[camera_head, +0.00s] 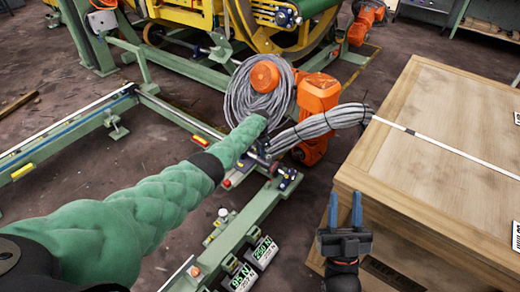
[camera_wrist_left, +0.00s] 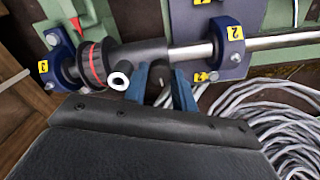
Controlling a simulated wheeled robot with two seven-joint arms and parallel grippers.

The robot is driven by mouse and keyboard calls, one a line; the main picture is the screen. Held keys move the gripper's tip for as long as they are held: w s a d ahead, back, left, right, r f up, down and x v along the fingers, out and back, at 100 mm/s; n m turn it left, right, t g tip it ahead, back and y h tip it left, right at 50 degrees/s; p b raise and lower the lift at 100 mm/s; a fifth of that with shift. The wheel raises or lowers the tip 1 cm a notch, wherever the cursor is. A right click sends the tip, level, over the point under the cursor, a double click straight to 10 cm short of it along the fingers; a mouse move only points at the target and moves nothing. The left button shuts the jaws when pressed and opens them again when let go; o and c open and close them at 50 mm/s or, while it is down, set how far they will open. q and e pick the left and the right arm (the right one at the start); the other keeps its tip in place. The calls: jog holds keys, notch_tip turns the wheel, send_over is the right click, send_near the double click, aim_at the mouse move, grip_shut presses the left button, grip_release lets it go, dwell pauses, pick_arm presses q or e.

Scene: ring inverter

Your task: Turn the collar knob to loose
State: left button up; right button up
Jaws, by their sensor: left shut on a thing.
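In the left wrist view, my left gripper (camera_wrist_left: 160,84) has its two blue fingers shut on a small dark knob (camera_wrist_left: 157,73). The knob stands out from a black collar (camera_wrist_left: 138,52) on a steel shaft (camera_wrist_left: 272,42). A stub with a white, hollow end (camera_wrist_left: 119,82) sticks out of the collar beside the fingers. In the head view, the left arm's green sleeve reaches to the shaft area and hides most of the gripper and knob. My right gripper (camera_head: 345,212) is open and empty, low in front of the wooden crate. I cannot read any marking on the knob.
Blue bearing blocks (camera_wrist_left: 222,45) with yellow labels hold the shaft. Grey cable coils (camera_head: 256,92) and an orange machine (camera_head: 318,100) stand just beyond. The wooden crate (camera_head: 440,110) fills the right side.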

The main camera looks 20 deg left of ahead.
pick_arm(q)
jog(key=n, duration=0.4)
jog(key=shift+p, duration=0.4)
jog(key=shift+n, duration=0.6)
pick_arm(e)
jog(key=w+f+g, duration=0.1)
jog(key=f+g, duration=0.1)
jog(key=f, duration=0.3)
jog(key=w+a+f+g+h, duration=0.1)
jog(key=w+f+g, duration=0.1)
jog(key=f, duration=0.4)
jog(key=shift+w+a+f, duration=0.2)
jog(key=shift+a+f, duration=0.05)
jog(key=shift+f, duration=0.05)
pick_arm(q)
jog(key=o, duration=1)
pick_arm(e)
jog(key=shift+g, duration=0.3)
